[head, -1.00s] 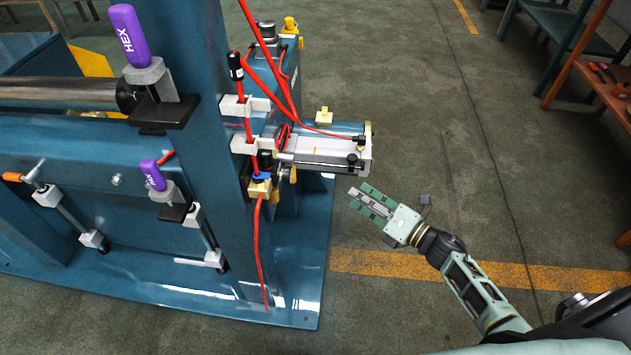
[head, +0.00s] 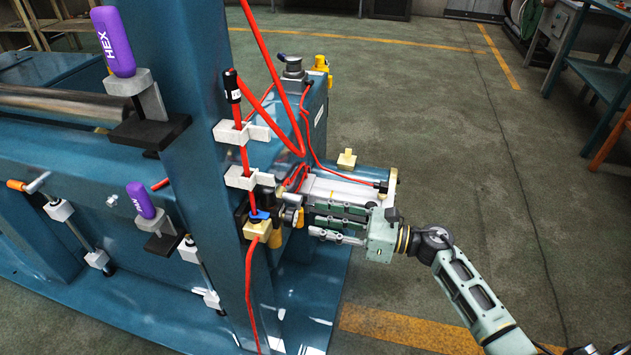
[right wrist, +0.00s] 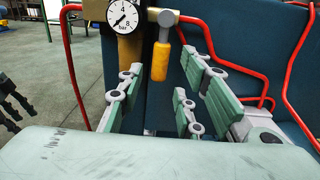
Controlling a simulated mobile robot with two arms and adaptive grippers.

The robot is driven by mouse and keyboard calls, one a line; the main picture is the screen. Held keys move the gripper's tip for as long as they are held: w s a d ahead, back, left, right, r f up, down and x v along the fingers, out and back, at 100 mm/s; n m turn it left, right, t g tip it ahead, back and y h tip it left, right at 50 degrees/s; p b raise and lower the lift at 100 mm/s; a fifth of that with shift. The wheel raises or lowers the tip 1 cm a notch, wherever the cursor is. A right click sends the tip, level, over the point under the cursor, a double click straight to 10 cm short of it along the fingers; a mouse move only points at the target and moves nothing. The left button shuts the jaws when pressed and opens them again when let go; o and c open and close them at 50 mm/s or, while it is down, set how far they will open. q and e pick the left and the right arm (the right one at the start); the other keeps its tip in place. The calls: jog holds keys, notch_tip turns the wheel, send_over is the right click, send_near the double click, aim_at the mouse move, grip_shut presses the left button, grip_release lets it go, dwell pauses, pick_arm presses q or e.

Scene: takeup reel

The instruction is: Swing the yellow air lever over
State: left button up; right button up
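The yellow lever (right wrist: 161,60) hangs down from a grey pivot beside a round pressure gauge (right wrist: 124,16) in the right wrist view. In the head view a small yellow part (head: 299,217), likely this lever, shows at my right fingertips. My right gripper (head: 310,220) is at the side of the blue machine, in front of the grey cylinder. Its green-padded fingers are open and reach forward on either side of the lever in the right wrist view (right wrist: 165,90). I cannot tell whether a finger touches the lever.
Red hoses (head: 250,290) run down the blue post and loop near the fingers. A brass valve with a blue knob (head: 257,228) sits left of the gripper. Purple-handled clamps (head: 113,42) stand farther left. The floor to the right is open.

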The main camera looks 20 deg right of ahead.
pick_arm(q)
jog(key=f, duration=0.3)
jog(key=shift+s+p, duration=0.3)
jog(key=shift+s, duration=0.1)
pick_arm(e)
jog(key=x, duration=0.3)
jog(key=shift+w+a, duration=0.1)
pick_arm(q)
jog(key=shift+r, duration=0.15)
jog(key=shift+w+r+b, duration=0.25)
jog(key=shift+r+b, duration=0.05)
jog(key=shift+r, duration=0.4)
pick_arm(e)
jog(key=shift+w+a, duration=0.15)
jog(key=shift+a, duration=0.1)
grip_shut()
